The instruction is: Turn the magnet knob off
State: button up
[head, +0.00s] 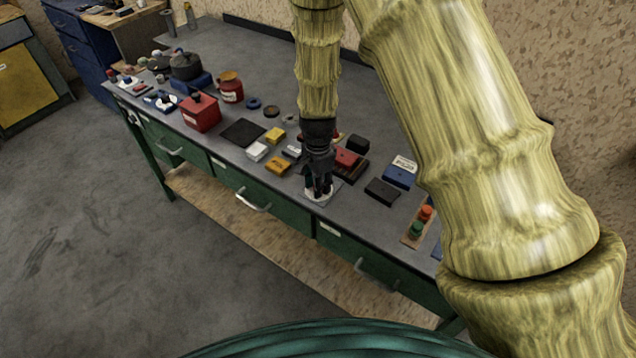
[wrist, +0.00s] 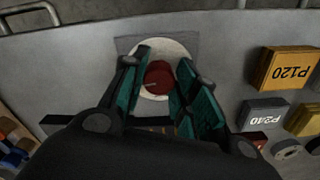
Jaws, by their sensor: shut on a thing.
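The magnet knob (wrist: 159,78) is dark red and sits on a round white base over a grey square plate (wrist: 192,44) in the wrist view. My gripper (wrist: 162,82) is over it, with one green-padded finger on each side, shut on the knob. A pale line runs across the knob's top. In the head view my gripper (head: 318,186) points down at the white base (head: 317,197) near the bench's front edge. The knob itself is hidden there by the fingers.
The bench (head: 225,170) has green drawers with handles. Yellow and grey blocks (head: 278,165) lie left of my gripper. A red-topped block (head: 346,158), a dark block (head: 382,191) and a board with orange and green buttons (head: 417,228) lie to the right.

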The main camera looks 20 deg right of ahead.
jog(key=n, duration=0.8)
jog(key=shift+s+d+n, duration=0.1)
jog(key=shift+n, duration=0.2)
jog(key=n, duration=0.4)
jog(key=shift+d, duration=0.1)
jog(key=shift+n, duration=2.1)
jog(key=o, duration=1)
jog(key=shift+r, duration=0.15)
notch_tip(320, 180, up, 12)
